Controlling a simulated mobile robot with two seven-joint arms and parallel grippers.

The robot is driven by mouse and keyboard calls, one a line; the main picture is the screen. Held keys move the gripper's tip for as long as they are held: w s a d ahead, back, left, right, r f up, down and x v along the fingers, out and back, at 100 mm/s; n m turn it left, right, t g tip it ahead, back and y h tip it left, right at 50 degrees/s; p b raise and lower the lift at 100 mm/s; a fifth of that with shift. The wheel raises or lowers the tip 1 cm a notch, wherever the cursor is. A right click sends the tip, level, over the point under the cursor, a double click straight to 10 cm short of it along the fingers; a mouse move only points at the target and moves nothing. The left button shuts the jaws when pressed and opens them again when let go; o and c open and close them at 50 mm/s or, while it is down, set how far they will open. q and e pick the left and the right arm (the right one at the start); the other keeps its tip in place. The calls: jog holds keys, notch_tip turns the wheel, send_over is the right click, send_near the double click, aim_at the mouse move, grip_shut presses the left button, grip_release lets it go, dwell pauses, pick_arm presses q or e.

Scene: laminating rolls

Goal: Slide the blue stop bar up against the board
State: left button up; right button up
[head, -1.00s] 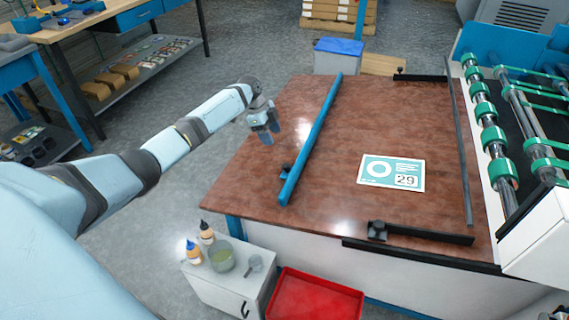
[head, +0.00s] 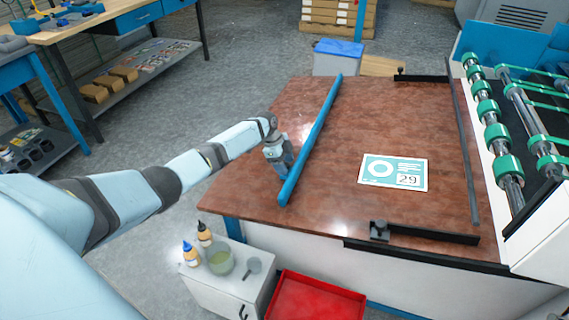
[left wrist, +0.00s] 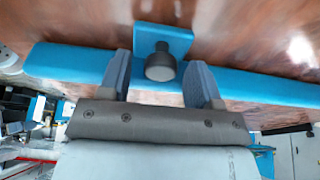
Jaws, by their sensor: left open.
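The blue stop bar (head: 318,132) lies across the left part of the brown tabletop. The board (head: 393,172), a flat teal and white panel marked 29, lies to its right with a wide gap of bare table between them. My left gripper (head: 285,170) is at the near part of the bar, on its left side. In the left wrist view the open fingers (left wrist: 160,80) stand on either side of a dark knob (left wrist: 160,66) on the bar's blue bracket (left wrist: 163,40), with space around the knob. Whether the fingers touch the bar (left wrist: 75,68) I cannot tell. My right gripper is not in view.
A black bar with a knob (head: 425,233) lies at the table's front right. A long dark rail (head: 462,140) and green rollers (head: 490,125) are on the right. A white cabinet with bottles (head: 228,275) and a red tray (head: 315,297) stand below the front edge.

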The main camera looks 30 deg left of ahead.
pick_arm(q)
grip_shut()
jog(key=d, duration=0.2)
jog(key=w+d+r+p, duration=0.1)
jog(key=d, duration=0.3)
jog(key=shift+w+r, duration=0.25)
jog(key=w+d, duration=0.1)
jog(key=d, duration=0.2)
jog(key=d+r+p, duration=0.1)
jog(key=d, duration=0.3)
jog(key=w+d+r, duration=0.1)
jog(key=d, duration=0.3)
jog(key=shift+w, duration=0.3)
jog(key=shift+w+d+r, duration=0.1)
jog(key=shift+w+d, duration=0.1)
jog(key=shift+d, duration=0.6)
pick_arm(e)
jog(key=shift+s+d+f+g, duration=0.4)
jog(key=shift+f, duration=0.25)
pick_arm(q)
grip_release()
